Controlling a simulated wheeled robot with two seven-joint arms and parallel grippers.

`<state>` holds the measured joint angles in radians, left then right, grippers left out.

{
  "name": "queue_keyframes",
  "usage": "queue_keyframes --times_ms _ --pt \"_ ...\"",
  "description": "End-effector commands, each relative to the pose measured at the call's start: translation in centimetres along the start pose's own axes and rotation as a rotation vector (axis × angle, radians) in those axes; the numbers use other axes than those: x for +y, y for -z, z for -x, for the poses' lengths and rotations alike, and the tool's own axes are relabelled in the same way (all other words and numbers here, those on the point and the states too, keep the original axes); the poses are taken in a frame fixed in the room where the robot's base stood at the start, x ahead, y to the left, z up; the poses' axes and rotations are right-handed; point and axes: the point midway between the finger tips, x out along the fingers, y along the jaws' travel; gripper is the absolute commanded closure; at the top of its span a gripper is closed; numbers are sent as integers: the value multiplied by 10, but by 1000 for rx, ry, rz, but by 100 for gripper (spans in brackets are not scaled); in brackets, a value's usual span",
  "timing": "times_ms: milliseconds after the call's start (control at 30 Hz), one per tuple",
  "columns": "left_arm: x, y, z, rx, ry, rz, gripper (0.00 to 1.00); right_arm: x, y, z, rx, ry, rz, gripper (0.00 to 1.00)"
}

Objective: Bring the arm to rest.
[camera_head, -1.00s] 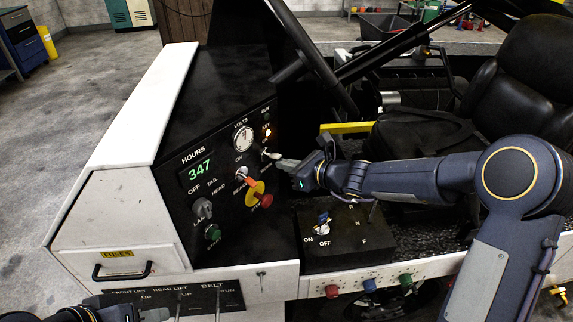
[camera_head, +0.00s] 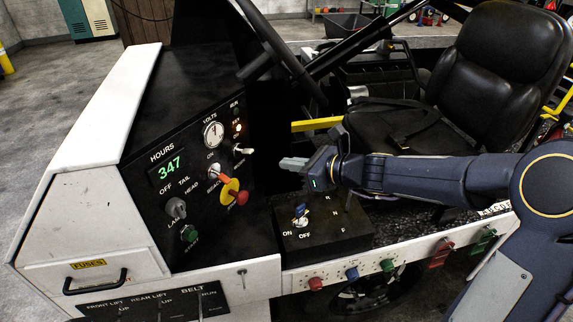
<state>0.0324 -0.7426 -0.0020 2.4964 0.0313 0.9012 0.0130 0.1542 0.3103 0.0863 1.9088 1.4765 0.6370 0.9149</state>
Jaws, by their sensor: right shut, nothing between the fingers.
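My right gripper (camera_head: 293,164) is shut and empty. It hangs in the air to the right of the black control panel (camera_head: 150,137), apart from the toggle switch (camera_head: 242,150) at the panel's right edge. My right arm (camera_head: 430,176) comes in from the right, in front of the black seat (camera_head: 505,75). My left gripper is not in view.
The panel carries a green 347 hours display (camera_head: 171,167), a volts gauge (camera_head: 213,135), a lit amber lamp (camera_head: 237,127) and a red button with a yellow collar (camera_head: 240,197). The ON/OFF switch box (camera_head: 345,238) stands below my gripper. A yellow bar (camera_head: 316,124) lies behind.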

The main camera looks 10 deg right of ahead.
Motion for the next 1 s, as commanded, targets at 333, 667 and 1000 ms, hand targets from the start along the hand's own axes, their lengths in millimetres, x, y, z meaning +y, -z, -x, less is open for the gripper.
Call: queue_keyframes --times_ms 333,667,1000 --pt "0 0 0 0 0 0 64 1 0 0 0 -1 6 100" --pt "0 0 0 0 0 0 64 89 -3 89 122 -170 812 100" --pt "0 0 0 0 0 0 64 171 91 212 419 -548 1906 100"
